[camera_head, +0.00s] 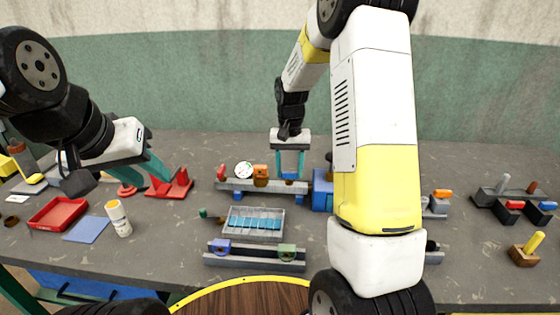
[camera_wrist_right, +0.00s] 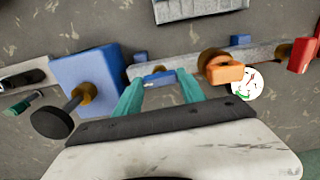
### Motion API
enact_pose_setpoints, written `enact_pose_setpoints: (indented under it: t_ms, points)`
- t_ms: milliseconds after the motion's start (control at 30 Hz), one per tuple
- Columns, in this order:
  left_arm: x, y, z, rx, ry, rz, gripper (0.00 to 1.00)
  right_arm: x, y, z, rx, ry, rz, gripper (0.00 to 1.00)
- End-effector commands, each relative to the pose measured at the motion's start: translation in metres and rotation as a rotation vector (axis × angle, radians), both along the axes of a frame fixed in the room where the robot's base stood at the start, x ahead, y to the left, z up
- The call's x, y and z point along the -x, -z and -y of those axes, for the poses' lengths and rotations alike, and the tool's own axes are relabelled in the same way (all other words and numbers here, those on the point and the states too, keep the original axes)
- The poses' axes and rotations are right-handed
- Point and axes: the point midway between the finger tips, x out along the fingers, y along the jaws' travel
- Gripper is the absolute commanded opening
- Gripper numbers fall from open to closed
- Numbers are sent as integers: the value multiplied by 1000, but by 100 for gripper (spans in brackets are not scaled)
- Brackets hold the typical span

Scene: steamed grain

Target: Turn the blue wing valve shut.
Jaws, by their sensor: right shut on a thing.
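The blue wing valve (camera_wrist_right: 158,78) sits on a grey pipe rail (camera_wrist_right: 200,62). My right gripper (camera_wrist_right: 158,76) points down at the rail with its two teal fingers on either side of the blue wing, shut on it.
An orange valve (camera_wrist_right: 225,72), a white dial (camera_wrist_right: 247,83) and a red handle (camera_wrist_right: 302,52) are along the same rail. A blue block (camera_wrist_right: 92,80) with a black knob stands at its other end. A grey tray (camera_head: 277,232) lies in front.

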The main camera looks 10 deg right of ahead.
Motion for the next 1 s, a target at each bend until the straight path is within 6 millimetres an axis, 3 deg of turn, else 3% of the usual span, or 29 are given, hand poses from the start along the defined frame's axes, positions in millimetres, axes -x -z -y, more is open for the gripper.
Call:
enact_pose_setpoints:
  t_ms: [267,1000]
  points:
    - [0,0,0,0,0,0,36,0,-1,0,-1,-168,1,7]
    - [0,0,0,0,0,0,36,0,-1,1,0,-866,2,7]
